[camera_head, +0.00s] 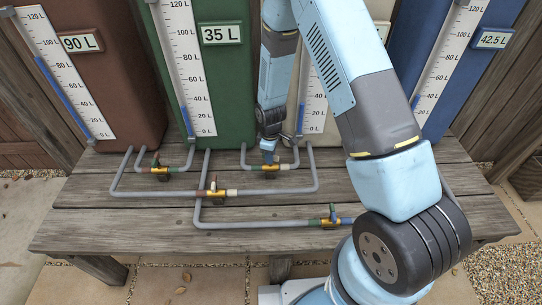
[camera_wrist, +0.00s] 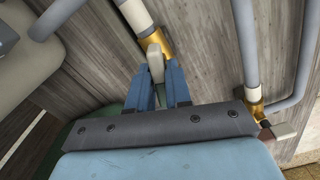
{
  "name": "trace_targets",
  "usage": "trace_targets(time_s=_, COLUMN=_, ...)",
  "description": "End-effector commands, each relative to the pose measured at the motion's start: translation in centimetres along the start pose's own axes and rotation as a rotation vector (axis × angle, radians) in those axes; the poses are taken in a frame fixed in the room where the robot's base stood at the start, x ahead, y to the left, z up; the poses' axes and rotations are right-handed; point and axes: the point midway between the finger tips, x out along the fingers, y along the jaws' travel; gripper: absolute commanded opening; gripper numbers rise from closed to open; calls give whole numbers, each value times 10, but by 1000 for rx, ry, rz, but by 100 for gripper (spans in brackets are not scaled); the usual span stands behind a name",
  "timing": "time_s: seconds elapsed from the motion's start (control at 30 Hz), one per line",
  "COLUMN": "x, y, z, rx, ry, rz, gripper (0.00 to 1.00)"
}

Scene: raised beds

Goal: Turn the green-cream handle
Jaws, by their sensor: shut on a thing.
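The green-cream valve (camera_head: 270,168) is a brass fitting on a grey pipe at the back middle of the bench, with a green band on its left and a cream band on its right. My gripper (camera_head: 268,158) comes down on it from above and hides most of its handle. In the wrist view, my gripper's two blue fingers (camera_wrist: 158,75) are shut on the pale handle (camera_wrist: 155,62). The brass body (camera_wrist: 149,38) and the cream band (camera_wrist: 135,14) show just beyond the fingertips.
Other valves sit on the pipes: one at left (camera_head: 160,170), one in the middle (camera_head: 213,193), one at front right (camera_head: 330,222). Brown (camera_head: 118,75), green (camera_head: 222,75) and blue (camera_head: 478,85) tanks with gauges stand behind; my arm partly hides a cream tank. The bench's (camera_head: 120,230) front left is clear.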

Motion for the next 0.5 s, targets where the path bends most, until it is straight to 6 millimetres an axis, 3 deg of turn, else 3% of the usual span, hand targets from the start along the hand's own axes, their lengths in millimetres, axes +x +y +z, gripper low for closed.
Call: trace_targets(time_s=0.5, x=-1, y=2, z=-1, rx=492, ry=3, rz=3, gripper=0)
